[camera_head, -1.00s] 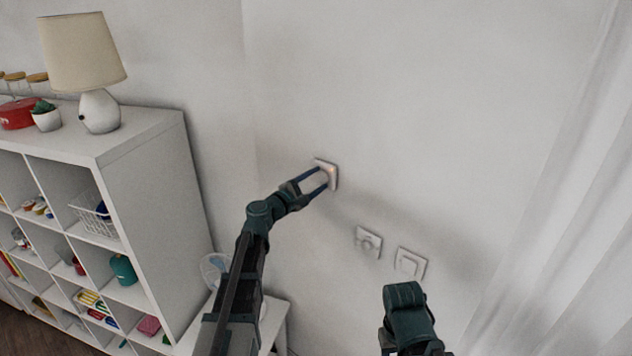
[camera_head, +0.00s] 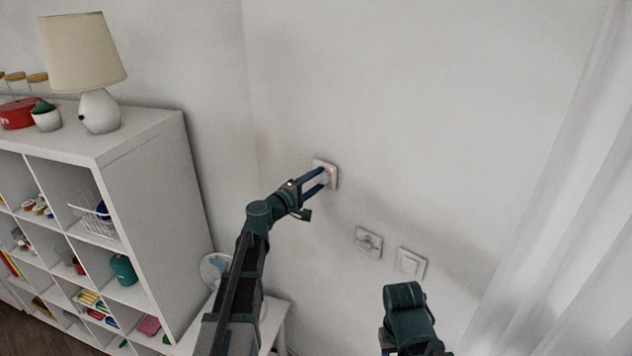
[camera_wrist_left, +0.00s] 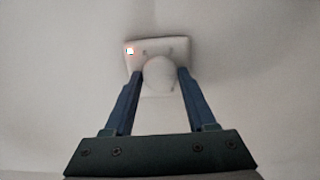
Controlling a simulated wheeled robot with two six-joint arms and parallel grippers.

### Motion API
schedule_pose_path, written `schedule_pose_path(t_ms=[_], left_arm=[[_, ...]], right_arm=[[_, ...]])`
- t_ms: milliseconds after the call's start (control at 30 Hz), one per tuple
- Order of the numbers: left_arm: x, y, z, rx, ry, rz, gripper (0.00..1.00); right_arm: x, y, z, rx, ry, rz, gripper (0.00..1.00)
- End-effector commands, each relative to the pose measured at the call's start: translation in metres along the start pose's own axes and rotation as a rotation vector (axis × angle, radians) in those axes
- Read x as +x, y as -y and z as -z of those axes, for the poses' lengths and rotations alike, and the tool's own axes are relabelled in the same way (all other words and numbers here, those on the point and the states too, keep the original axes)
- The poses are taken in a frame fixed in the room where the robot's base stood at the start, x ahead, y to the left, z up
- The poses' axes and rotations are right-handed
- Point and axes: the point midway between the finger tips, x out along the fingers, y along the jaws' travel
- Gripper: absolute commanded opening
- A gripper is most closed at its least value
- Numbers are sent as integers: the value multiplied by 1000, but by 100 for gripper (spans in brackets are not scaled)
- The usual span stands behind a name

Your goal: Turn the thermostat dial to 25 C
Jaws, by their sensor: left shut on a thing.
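The thermostat is a small white square plate (camera_head: 331,169) on the wall, seen in the head view right at the fingertips of my left gripper (camera_head: 324,177). In the left wrist view the plate (camera_wrist_left: 175,48) carries a round white dial (camera_wrist_left: 159,76) and a small lit mark at its upper left. My left gripper (camera_wrist_left: 161,80) has its two blue fingers on either side of the dial and is shut on it. The dial's setting is too small to read. My right arm (camera_head: 405,300) is low at the bottom of the head view; its fingers do not show.
Two more white wall plates, one with a knob-like front (camera_head: 368,242) and one flat switch (camera_head: 410,263), sit lower right of the thermostat. A white cube shelf (camera_head: 150,190) with a lamp (camera_head: 85,60) stands at left. A curtain (camera_head: 570,240) hangs at right.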

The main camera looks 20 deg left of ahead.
Motion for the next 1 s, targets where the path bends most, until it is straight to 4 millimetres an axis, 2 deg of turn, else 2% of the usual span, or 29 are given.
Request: schedule_pose_path(t_ms=[400,433,567,600,867,1000], left_arm=[[-1,1,-1,8,2,2,1],[-1,1,-1,8,2,2,60],[0,1,-1,7,2,2,84],[0,1,-1,7,2,1,87],[-1,0,0,6,1,1,87],[-12,0,-1,5,-1,1,87]], right_arm=[[0,0,0,0,0,0,50],[0,0,0,0,0,0,50],[0,0,0,0,0,0,50],[0,0,0,0,0,0,50],[0,0,0,0,0,0,50],[0,0,0,0,0,0,50]])
